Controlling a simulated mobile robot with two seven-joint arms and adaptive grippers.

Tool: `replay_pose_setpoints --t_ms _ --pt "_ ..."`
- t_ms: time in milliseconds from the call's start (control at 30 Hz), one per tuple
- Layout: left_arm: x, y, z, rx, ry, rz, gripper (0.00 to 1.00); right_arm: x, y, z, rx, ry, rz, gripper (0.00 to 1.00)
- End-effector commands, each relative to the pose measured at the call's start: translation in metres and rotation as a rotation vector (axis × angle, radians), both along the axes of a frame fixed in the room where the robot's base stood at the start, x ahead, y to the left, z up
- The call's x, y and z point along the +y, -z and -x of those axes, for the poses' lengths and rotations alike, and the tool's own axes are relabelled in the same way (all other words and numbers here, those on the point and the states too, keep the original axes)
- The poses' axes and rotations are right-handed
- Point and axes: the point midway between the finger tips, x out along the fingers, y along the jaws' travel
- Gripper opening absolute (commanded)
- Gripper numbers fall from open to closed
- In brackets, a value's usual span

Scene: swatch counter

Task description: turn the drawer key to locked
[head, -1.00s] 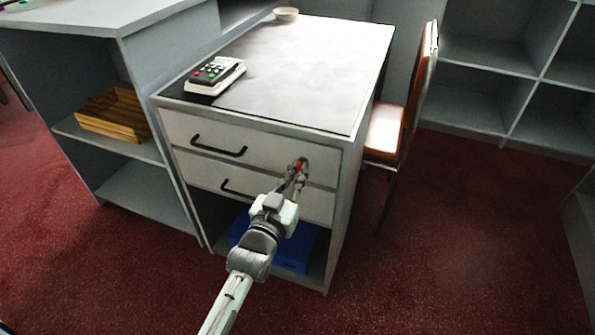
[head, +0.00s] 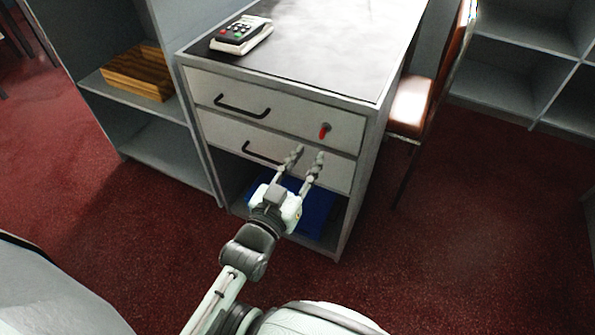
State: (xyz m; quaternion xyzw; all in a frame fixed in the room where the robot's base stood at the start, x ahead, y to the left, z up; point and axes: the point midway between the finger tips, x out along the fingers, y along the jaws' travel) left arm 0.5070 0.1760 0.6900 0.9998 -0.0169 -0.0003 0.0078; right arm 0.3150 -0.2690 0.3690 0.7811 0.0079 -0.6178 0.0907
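The red drawer key (head: 324,131) sits in the lock at the right end of the top drawer (head: 285,112). Its red grip looks roughly upright, slightly tilted; I cannot read any lock marking. My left gripper (head: 309,154) is open and empty, just below and in front of the key, with its two fingers apart. It does not appear to touch the key. The fingertips show in front of the lower drawer (head: 222,132). My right gripper is not in view.
The card terminal (head: 240,34) stands on the dark desk top (head: 335,50). Black handles (head: 243,107) stick out from the drawers. A blue box (head: 318,213) sits beneath them. A chair (head: 412,105) stands close on the right; a shelf with a wooden tray (head: 138,72) is on the left.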

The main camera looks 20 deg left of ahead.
Motion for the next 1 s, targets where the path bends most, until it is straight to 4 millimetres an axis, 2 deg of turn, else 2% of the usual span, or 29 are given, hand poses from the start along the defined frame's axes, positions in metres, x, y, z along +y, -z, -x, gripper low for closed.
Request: replay_pose_setpoints --t_ms 100,300,1000 --pt "0.001 0.001 0.024 0.004 0.001 0.000 0.29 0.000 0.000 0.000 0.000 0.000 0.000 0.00" --pt "0.001 0.000 0.043 0.001 0.001 0.000 0.29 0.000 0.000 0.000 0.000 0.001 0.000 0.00" --pt "0.001 0.000 0.046 -0.001 0.001 0.000 0.29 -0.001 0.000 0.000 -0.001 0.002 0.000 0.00"
